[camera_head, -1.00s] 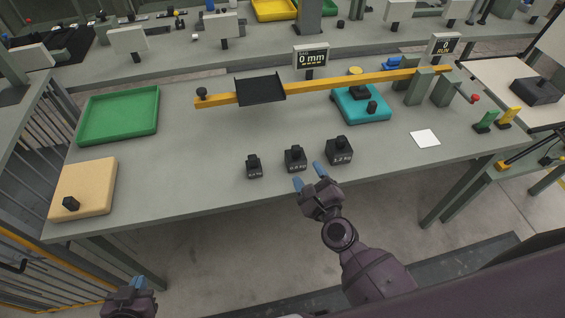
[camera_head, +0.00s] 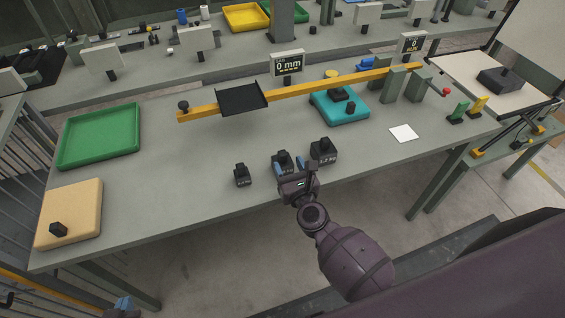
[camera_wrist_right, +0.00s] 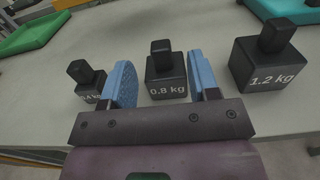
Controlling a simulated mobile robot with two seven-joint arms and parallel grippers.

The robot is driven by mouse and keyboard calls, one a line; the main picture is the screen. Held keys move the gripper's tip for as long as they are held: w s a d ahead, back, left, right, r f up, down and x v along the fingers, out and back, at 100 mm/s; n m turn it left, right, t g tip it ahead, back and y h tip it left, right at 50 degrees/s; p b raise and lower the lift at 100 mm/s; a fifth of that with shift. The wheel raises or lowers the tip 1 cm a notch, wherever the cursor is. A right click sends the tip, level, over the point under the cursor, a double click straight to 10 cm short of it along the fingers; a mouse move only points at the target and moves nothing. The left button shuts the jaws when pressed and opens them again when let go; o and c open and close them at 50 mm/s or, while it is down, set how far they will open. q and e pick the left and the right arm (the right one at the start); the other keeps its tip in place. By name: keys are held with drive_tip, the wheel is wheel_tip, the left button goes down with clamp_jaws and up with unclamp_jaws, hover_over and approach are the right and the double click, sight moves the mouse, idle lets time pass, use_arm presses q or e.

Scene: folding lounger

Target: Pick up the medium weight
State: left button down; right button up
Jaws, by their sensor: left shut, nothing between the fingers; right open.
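The medium weight (camera_head: 283,158) is a black block with a knob, standing on the table. In the right wrist view this medium weight (camera_wrist_right: 166,77) reads 0.8 kg. My right gripper (camera_head: 289,168) is open at the table's front edge; in the right wrist view its blue fingertips (camera_wrist_right: 160,82) are on either side of the medium weight, which is not gripped. The small weight (camera_wrist_right: 88,83) is to the left, and the large weight (camera_wrist_right: 266,58), marked 1.2 kg, is to the right. My left gripper (camera_head: 124,303) is shut and empty at the bottom left, below the table.
A yellow beam (camera_head: 300,89) with a black tray (camera_head: 242,98) runs across the table behind the weights. A teal base (camera_head: 341,106) stands under it. A green tray (camera_head: 98,136) and a tan board (camera_head: 70,213) are at left. A white card (camera_head: 404,133) lies at right.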

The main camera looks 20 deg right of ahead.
sight(284, 155)
drive_tip(key=shift+w, duration=2.7)
clamp_jaws()
